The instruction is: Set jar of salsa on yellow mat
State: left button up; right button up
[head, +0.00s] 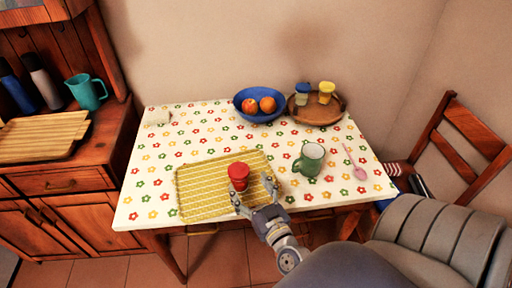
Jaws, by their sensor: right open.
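A small jar with a red lid (238,171) stands upright on the yellow mat (200,193), right of the mat's middle. The mat is woven yellow and lies on the table's near half. My right gripper (254,189) is open at the mat's right front part. Its fingers are spread just in front of and to the right of the jar. I cannot tell whether a finger touches the jar. My left gripper is not in view.
A green mug (310,160) and a pink spoon (355,164) are right of the mat. A blue bowl (246,95) with fruit and a brown round tray (318,114) with two small cups stand at the back. The flowered table (150,180) is clear at left.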

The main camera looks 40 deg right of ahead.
jog(key=shift+v, duration=2.1)
